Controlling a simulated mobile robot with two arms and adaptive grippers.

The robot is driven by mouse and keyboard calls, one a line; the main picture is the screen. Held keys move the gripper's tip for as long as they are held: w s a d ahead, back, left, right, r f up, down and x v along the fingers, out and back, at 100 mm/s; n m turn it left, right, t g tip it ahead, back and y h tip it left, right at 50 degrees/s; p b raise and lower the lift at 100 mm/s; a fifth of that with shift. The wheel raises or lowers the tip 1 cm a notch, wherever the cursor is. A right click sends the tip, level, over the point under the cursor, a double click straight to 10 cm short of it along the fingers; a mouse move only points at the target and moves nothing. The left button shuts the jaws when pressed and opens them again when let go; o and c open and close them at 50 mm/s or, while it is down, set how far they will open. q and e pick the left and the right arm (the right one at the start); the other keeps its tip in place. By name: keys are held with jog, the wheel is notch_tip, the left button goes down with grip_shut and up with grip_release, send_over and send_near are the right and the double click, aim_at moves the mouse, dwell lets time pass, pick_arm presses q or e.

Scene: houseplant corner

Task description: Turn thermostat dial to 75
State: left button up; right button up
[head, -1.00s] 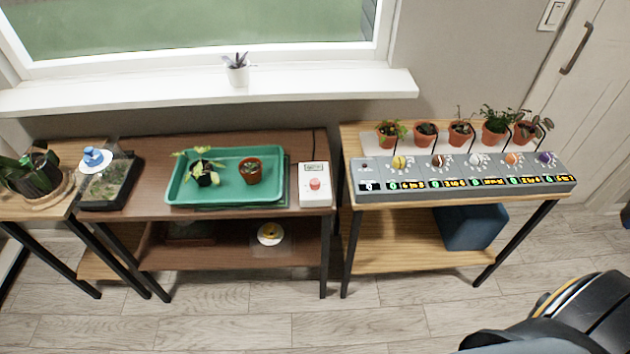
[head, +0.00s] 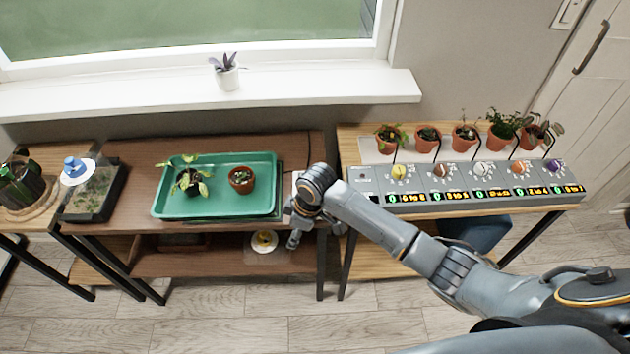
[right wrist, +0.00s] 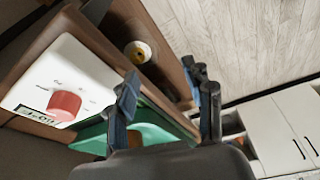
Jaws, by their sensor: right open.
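The thermostat is a white box with a red dial (right wrist: 64,105) and a small display, seen at the left of the right wrist view. Its display is tilted and its digits are too small to read surely. In the head view my right arm and gripper hide most of the box at the right end of the brown table. My right gripper (head: 297,232) is at that table's front edge, close to the box. In the right wrist view its fingers (right wrist: 168,100) are apart and empty, to the right of the dial and not touching it. My left gripper is not in view.
A green tray (head: 160,207) with two potted plants lies left of the thermostat. A grey control panel (head: 362,187) with several coloured knobs and potted plants behind it stands on the right table. A yellow round item (head: 265,241) sits on the lower shelf.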

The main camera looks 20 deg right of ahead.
jog(key=w+d+r+n+g+h, duration=0.1)
jog(key=w+d+r+n, duration=0.25)
jog(key=r, duration=0.45)
jog(key=w+d+r+n+h, duration=0.1)
jog(key=w+d+r+n, duration=0.15)
jog(key=w+r, duration=0.45)
jog(key=shift+m, duration=0.5)
jog(key=f, duration=0.4)
jog(key=s+f+p, duration=0.1)
jog(key=f, duration=0.2)
jog(key=s+f, duration=0.1)
jog(key=f, duration=0.3)
jog(key=shift+d+f, duration=0.3)
jog(key=shift+f, duration=0.05)
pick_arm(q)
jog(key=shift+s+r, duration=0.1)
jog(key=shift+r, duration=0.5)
pick_arm(e)
grip_shut()
pick_arm(q)
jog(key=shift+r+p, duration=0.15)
jog(key=shift+p, duration=0.15)
pick_arm(e)
jog(key=shift+r, duration=0.1)
